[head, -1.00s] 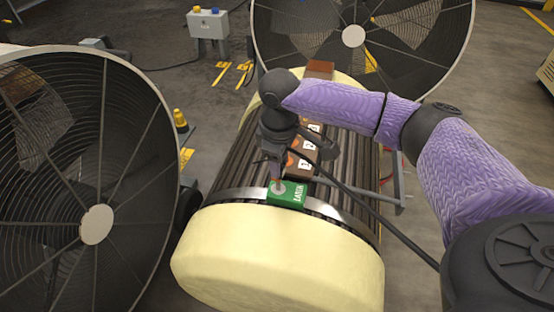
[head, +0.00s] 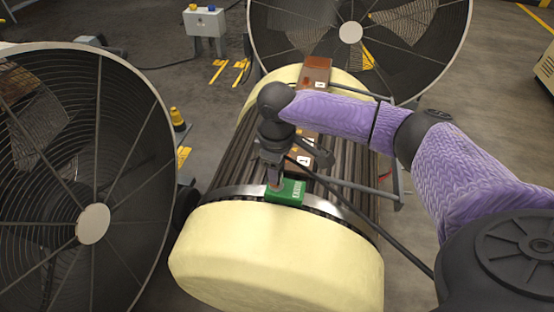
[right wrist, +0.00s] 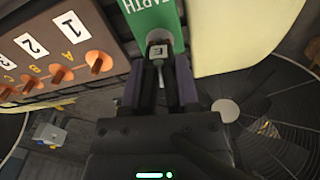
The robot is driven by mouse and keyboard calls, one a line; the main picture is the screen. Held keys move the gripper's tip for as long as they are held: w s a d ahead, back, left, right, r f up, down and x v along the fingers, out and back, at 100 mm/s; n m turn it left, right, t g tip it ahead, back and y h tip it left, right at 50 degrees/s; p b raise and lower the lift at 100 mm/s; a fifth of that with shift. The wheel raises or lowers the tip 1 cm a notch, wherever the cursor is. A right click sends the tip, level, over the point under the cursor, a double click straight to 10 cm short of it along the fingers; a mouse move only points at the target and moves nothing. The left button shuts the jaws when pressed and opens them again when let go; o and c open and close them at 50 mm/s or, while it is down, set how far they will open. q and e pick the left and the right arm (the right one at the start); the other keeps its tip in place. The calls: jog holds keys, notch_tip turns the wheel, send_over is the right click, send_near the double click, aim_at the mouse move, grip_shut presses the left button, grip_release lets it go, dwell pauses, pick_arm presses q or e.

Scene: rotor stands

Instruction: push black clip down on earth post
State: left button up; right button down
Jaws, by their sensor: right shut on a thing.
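The green EARTH block (head: 287,192) sits on the silver band at the near end of the ribbed rotor. It also shows at the top of the right wrist view (right wrist: 152,18). My right gripper (right wrist: 160,75) is shut on the black clip (right wrist: 160,51), which bears a letter E, and holds it at the green block. In the head view the gripper (head: 273,178) points down onto the block's left part. The earth post is hidden behind the clip and fingers, so I cannot tell how far down the clip sits. My left gripper is not in view.
A brown terminal block (right wrist: 45,50) with copper posts and number labels stands beside the green one. Large fans stand at left (head: 95,220) and behind (head: 350,35). A cream end cap (head: 275,250) lies nearest me. A dark cable (head: 370,210) crosses the rotor.

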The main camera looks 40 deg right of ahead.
jog(key=shift+f, duration=0.25)
jog(key=c, duration=0.6)
grip_release()
jog(key=o, duration=0.3)
jog(key=shift+o, duration=0.2)
notch_tip(320, 180, up, 9)
jog(key=p, duration=0.5)
pick_arm(q)
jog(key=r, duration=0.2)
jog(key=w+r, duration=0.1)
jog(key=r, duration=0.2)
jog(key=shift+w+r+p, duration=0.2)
jog(key=shift+p, duration=0.15)
pick_arm(e)
jog(key=shift+r, duration=0.5)
